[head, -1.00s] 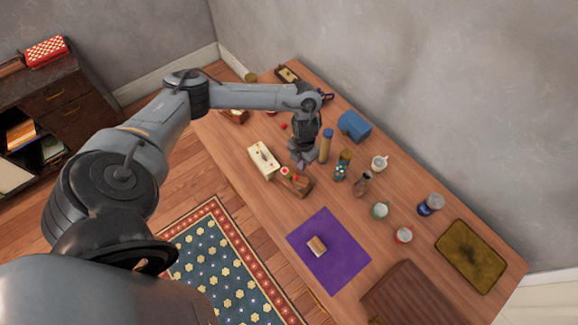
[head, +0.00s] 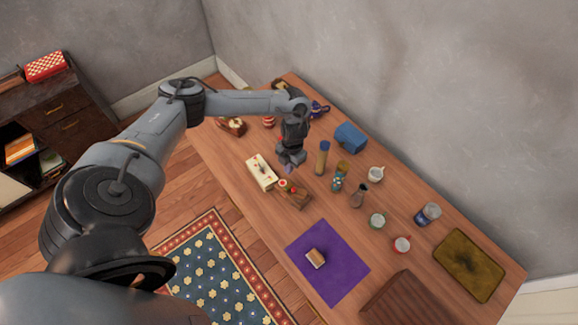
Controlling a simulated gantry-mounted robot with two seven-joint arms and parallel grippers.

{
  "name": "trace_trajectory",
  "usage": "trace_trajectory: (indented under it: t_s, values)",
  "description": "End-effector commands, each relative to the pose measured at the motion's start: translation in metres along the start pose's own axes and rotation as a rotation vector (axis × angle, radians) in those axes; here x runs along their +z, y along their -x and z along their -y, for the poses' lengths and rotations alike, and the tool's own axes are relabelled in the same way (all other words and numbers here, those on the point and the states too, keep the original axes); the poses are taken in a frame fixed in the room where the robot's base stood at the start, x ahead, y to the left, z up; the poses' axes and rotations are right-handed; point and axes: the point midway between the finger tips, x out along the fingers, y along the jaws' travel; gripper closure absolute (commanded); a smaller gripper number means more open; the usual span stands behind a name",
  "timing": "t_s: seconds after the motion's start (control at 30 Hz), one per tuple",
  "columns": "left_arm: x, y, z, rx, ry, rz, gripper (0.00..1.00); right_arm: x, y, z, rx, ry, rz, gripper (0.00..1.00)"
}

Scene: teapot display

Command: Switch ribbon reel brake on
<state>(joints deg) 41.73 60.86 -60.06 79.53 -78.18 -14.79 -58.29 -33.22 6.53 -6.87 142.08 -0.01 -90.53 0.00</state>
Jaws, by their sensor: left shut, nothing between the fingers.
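A cream box (head: 262,171) with a small dark lever-like part and red marks on top lies on the table. Beside it is a small brown wooden block (head: 295,197) with red and green round parts on top. I cannot tell from the picture which of the two carries the ribbon reel brake. My left gripper (head: 289,167) points down, shut and empty, behind and above the wooden block and to the right of the cream box. It appears apart from both. My right gripper is not in view.
A tan cylinder with a blue top (head: 322,158) and a patterned bottle (head: 340,176) stand close right of the gripper. A blue box (head: 350,138) is behind. A purple mat (head: 328,262) lies in front, with mugs and a can (head: 428,214) to the right.

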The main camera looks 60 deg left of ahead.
Motion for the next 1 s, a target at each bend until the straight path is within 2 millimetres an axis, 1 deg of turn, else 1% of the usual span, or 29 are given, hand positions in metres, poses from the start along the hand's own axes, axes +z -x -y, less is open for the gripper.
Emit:
trace_trajectory:
  t_s: [0.03, 0.3, 0.5, 0.6, 0.73, 1.0]
  values:
    - [-0.001, -0.010, 0.001, 0.000, 0.001, -0.005, 1.00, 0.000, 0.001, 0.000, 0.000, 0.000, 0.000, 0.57]
    - [-0.001, -0.060, 0.001, -0.001, 0.001, -0.003, 1.00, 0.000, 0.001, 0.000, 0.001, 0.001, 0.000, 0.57]
    - [-0.001, -0.090, 0.001, 0.000, 0.002, -0.003, 1.00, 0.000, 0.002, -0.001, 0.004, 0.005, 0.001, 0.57]
    - [-0.001, -0.101, 0.001, 0.000, 0.001, -0.001, 1.00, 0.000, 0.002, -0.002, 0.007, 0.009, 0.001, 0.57]
    - [-0.001, -0.109, 0.000, 0.000, 0.000, -0.001, 1.00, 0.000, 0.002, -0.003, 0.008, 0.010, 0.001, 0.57]
    - [0.000, -0.113, 0.001, 0.000, -0.001, 0.000, 1.00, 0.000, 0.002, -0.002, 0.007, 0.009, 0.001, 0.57]
